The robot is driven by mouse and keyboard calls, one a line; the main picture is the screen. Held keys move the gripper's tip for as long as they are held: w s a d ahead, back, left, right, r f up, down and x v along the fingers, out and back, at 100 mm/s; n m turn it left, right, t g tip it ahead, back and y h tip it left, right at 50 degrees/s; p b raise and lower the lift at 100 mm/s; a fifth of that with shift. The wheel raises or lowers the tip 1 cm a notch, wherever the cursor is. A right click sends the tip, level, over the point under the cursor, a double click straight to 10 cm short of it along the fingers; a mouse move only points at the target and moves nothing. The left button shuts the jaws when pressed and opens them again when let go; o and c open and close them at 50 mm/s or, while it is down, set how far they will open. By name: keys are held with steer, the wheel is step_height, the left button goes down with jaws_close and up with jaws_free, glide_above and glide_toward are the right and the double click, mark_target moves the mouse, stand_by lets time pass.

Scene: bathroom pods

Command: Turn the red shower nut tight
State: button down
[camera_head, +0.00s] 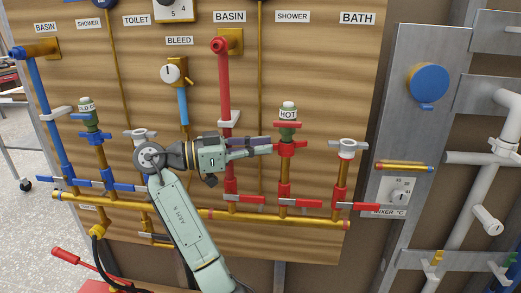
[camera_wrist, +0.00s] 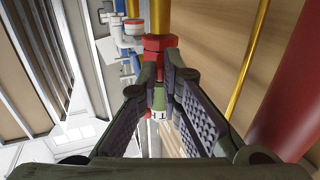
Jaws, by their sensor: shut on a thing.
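The red shower nut (camera_head: 289,149) sits on the hot shower valve, below its green body (camera_head: 289,134) and the HOT cap (camera_head: 288,113). My gripper (camera_head: 268,146) reaches in from the left, its fingers roughly level, tips at the nut. In the wrist view the red nut (camera_wrist: 160,42) shows at the fingertips with the brass pipe (camera_wrist: 160,14) beyond. The gripper (camera_wrist: 161,72) is closed around the fitting. Its pads hide part of the nut and the green body, so the exact contact is unclear. The HOT label shows upside down there.
The red basin pipe (camera_head: 224,85) runs close behind my gripper, with a white lever (camera_head: 229,118). A white-handled valve (camera_head: 347,147) stands to the right. Red levers (camera_head: 285,202) and a brass manifold (camera_head: 264,217) lie below. The grey mixer panel (camera_head: 415,100) stands farther right.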

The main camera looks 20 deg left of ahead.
stand_by(0.3)
steer(key=c, duration=1.8)
jaws_free()
steer(key=shift+o, duration=0.2)
steer(key=v, duration=1.2)
steer(key=shift+c, duration=0.4)
